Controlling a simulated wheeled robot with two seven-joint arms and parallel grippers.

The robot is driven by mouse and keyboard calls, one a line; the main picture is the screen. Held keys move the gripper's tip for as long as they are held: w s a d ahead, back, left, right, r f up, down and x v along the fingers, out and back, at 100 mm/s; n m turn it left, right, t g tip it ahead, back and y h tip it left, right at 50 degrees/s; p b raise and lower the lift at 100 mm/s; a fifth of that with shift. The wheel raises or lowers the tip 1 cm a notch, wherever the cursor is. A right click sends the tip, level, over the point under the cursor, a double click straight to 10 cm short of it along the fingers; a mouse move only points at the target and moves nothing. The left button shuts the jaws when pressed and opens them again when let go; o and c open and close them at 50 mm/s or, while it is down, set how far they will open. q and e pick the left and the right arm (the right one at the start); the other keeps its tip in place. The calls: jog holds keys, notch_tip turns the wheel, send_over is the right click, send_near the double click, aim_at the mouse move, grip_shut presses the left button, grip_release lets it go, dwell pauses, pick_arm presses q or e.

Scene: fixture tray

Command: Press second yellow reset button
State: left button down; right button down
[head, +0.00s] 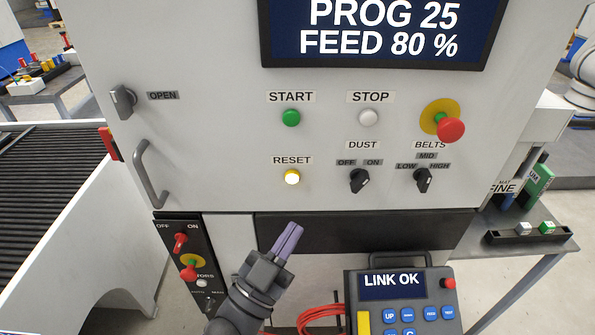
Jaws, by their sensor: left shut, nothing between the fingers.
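The yellow RESET button (292,177) sits on the white machine panel under its RESET label, below the green START button (291,118). It looks bright and pale in the middle, with a yellow rim. My left gripper (292,229) is below the RESET button, fingers pointing up, shut and empty. In the picture a gap shows between the fingertips and the button; the distance in depth is hard to tell. No second yellow button with a RESET label is readable in this view. My right gripper is not in view.
A white STOP button (369,117), a red emergency knob (450,130) and DUST (359,181) and BELTS (423,181) selectors share the panel. A pendant (405,300) reading LINK OK stands lower right. A black switch strip (185,262) is lower left, and a door handle (151,172) juts out.

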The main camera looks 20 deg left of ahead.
aim_at(289, 196)
pick_arm(q)
jog(key=w+a+b, duration=0.1)
jog(key=w, duration=0.1)
jog(key=w+b, duration=0.2)
jog(key=w, duration=0.1)
jog(key=w+a+b, duration=0.1)
jog(key=w, duration=0.2)
jog(key=shift+w+a, duration=0.2)
jog(key=shift+a, duration=0.1)
dwell(0.7)
dwell(0.4)
dwell(0.8)
